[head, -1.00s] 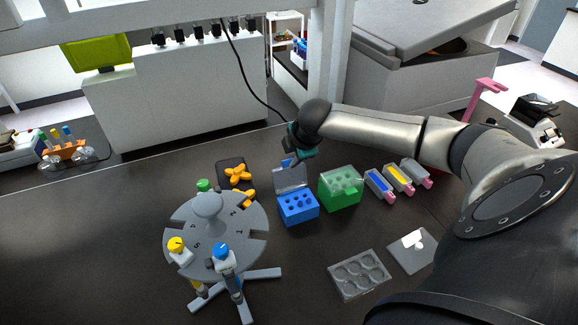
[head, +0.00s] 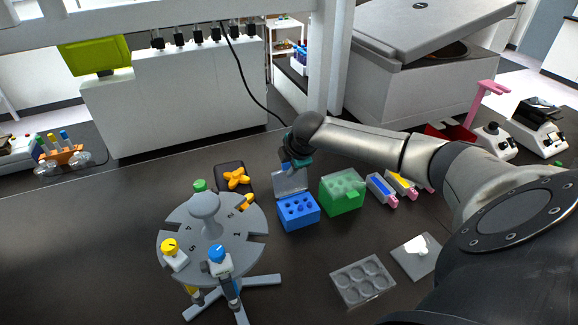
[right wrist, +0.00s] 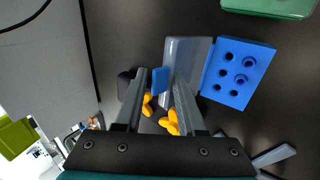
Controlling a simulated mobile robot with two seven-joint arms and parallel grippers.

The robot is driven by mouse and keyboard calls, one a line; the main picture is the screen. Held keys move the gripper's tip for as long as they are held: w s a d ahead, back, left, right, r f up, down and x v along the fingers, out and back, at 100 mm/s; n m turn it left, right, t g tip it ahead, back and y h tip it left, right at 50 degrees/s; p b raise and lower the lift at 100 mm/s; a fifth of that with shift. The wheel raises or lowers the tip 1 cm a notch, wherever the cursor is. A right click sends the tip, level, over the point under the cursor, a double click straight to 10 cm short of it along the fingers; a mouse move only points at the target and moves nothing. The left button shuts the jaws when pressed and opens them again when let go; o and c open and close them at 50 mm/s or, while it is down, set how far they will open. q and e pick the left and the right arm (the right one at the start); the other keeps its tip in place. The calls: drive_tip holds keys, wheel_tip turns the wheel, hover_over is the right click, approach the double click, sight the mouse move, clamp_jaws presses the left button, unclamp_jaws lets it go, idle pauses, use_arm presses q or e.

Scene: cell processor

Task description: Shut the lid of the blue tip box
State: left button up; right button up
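The blue tip box (head: 299,212) stands on the dark bench with its holed top showing. Its clear lid (head: 291,182) is raised at the back edge, standing open. In the right wrist view the box (right wrist: 237,73) is at upper right, and the lid (right wrist: 187,60) reaches left from it, with a blue tab (right wrist: 160,80) at its free end. My right gripper (head: 292,166) is just above and behind the lid's top edge. In the wrist view its fingers (right wrist: 160,78) are apart, with the blue tab showing between the tips; contact cannot be told. My left gripper is not in view.
A green tip box (head: 342,192) stands close right of the blue one. A grey pipette carousel (head: 208,225) is at front left, and a dark tray with orange pieces (head: 235,178) is behind it. A clear well plate (head: 362,281) lies at front right. Bench in front of the blue box is clear.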

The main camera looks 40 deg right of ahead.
drive_tip(key=shift+s+a+p, duration=0.3)
drive_tip(key=shift+s+p, duration=0.65)
drive_tip(key=shift+s, duration=0.05)
drive_tip(key=shift+s+a+p, duration=0.3)
drive_tip(key=shift+s+p, duration=0.65)
drive_tip(key=shift+s, duration=0.05)
drive_tip(key=shift+s+a+p, duration=0.3)
drive_tip(key=shift+s+p, duration=0.65)
drive_tip(key=shift+s, duration=0.05)
drive_tip(key=shift+s+a+f, duration=0.1)
drive_tip(key=shift+s+a, duration=0.05)
drive_tip(key=shift+s, duration=0.2)
drive_tip(key=shift+w+r+p+v, duration=0.2)
drive_tip(key=shift+p+v, duration=0.7)
drive_tip(key=shift+v, duration=0.4)
drive_tip(key=shift+w+r+p+v, duration=0.1)
drive_tip(key=shift+w+p+v, duration=0.1)
drive_tip(key=shift+p+v, duration=0.95)
drive_tip(key=shift+r, duration=0.15)
drive_tip(key=shift+s, duration=0.1)
